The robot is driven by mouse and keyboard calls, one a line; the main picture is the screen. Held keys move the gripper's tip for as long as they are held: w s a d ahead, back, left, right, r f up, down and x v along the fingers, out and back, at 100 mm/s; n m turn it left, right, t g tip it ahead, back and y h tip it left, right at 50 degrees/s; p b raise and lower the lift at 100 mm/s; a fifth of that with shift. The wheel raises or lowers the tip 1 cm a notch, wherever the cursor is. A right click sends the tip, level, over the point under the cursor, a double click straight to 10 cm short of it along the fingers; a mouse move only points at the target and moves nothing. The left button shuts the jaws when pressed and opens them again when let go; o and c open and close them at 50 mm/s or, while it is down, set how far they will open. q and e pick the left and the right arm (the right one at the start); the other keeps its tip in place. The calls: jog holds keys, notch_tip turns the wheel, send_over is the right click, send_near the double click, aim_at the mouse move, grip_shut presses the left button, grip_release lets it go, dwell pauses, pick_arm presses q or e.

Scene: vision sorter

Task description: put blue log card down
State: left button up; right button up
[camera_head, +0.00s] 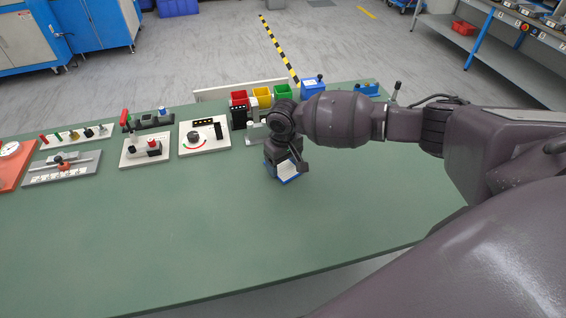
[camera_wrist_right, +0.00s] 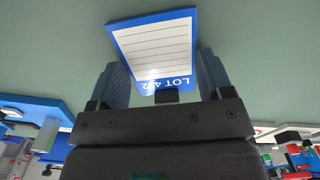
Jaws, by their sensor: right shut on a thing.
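The blue lot card (camera_head: 288,171) has a white lined face and a blue border. In the right wrist view the card (camera_wrist_right: 153,45) shows "LOT 4" and a partly hidden digit, held between the two dark fingers. My right gripper (camera_head: 284,160) is shut on the card near the middle of the green table (camera_head: 150,240). In the right wrist view my right gripper (camera_wrist_right: 162,80) covers the card's lower edge. I cannot tell whether the card touches the table. My left gripper is not in view.
A white dial panel (camera_head: 204,137) and several other fixtures line the back left. The front and left middle of the table are clear.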

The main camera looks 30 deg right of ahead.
aim_at(284, 167)
dwell(0.3)
jog(key=o, duration=0.9)
jog(key=shift+f, duration=0.1)
notch_tip(284, 167, up, 12)
jog(key=p, duration=0.2)
jog(key=shift+r, duration=0.2)
